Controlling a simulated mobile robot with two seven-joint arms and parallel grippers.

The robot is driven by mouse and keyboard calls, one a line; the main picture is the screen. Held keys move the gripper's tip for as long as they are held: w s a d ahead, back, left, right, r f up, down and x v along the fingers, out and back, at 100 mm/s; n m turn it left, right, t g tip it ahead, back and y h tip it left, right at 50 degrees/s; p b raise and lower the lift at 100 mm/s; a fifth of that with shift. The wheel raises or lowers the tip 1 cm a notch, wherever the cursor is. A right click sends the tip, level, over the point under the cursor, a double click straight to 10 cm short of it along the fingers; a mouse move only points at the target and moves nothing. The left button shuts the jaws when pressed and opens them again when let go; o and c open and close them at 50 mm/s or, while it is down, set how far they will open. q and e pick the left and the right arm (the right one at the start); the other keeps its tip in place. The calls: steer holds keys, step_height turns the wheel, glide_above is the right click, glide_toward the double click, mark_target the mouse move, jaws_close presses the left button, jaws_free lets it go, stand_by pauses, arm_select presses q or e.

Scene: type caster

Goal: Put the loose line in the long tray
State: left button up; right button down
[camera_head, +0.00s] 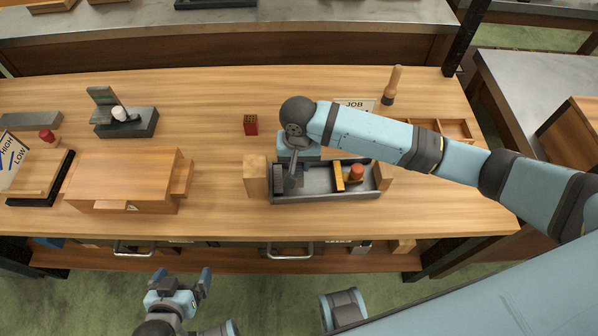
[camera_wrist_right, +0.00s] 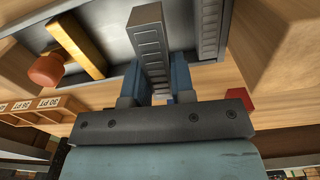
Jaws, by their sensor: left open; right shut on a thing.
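The long tray (camera_head: 318,194) is a dark grey open tray near the front edge of the bench. My right gripper (camera_head: 295,163) is over its left part, shut on a grey ridged line (camera_wrist_right: 150,45). The held line (camera_head: 294,179) is at the tray's left part; whether it touches the floor is unclear. Another grey ridged line (camera_wrist_right: 209,30) lies beside it along the tray's end, also visible in the head view (camera_head: 279,184). A yellow bar (camera_head: 339,178) with an orange-red knob (camera_head: 356,172) sits across the tray. My left gripper (camera_head: 183,286) is open and empty, off the bench front.
Wooden blocks (camera_head: 256,176) flank the tray. A small red block (camera_head: 250,125) stands behind it. A wooden box (camera_head: 126,181) and grey stand (camera_head: 127,122) are at the left. A compartment tray (camera_head: 455,129) and wooden-handled tool (camera_head: 393,85) are at the back right.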

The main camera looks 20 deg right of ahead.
mark_target(299, 173)
steer(key=shift+f, duration=2.35)
steer(key=c, duration=1)
jaws_free()
steer(key=shift+f, duration=0.1)
steer(key=shift+o, duration=0.2)
steer(key=shift+b, duration=0.3)
step_height(299, 173, up, 12)
steer(key=shift+r+p, duration=0.15)
steer(key=shift+p, duration=0.6)
steer(key=shift+s, duration=0.1)
